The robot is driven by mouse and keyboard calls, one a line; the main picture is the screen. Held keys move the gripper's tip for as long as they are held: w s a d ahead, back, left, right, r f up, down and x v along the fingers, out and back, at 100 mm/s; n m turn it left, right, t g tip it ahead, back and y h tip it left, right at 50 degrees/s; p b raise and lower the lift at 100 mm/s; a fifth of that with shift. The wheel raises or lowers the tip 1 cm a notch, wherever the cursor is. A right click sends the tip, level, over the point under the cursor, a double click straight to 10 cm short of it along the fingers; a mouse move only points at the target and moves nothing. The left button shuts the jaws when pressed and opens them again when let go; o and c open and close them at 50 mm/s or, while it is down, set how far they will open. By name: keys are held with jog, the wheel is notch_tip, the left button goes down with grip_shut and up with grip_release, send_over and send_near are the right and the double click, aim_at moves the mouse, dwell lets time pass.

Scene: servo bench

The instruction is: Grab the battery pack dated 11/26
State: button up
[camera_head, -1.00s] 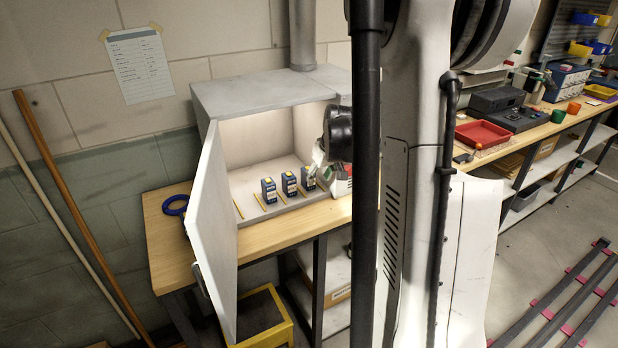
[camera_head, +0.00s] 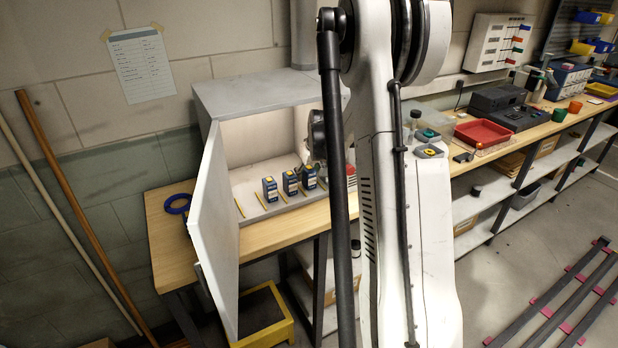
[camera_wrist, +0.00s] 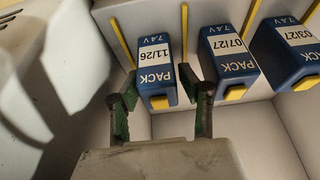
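The battery pack labelled 11/26 (camera_wrist: 154,66) is dark blue with a white label and a yellow tab. It is the leftmost of three packs in the wrist view and the rightmost in the head view (camera_head: 309,179). My gripper (camera_wrist: 160,92) is open, its dark green-padded fingers on either side of the near end of this pack. Gaps show beside the pack; no grip is visible. The fingers are hard to make out in the head view. The 07/27 pack (camera_wrist: 230,60) stands just right of the right finger, with the 03/27 pack (camera_wrist: 290,50) beyond it.
The packs stand in an open grey cabinet (camera_head: 250,88) between yellow divider strips (camera_wrist: 120,35). Its door (camera_head: 215,230) hangs open at left. The cabinet's side walls are close to my arm. Blue tape (camera_head: 178,204) lies on the wooden bench.

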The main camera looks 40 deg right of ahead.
jog(key=shift+f, duration=0.15)
grip_shut()
dwell(0.4)
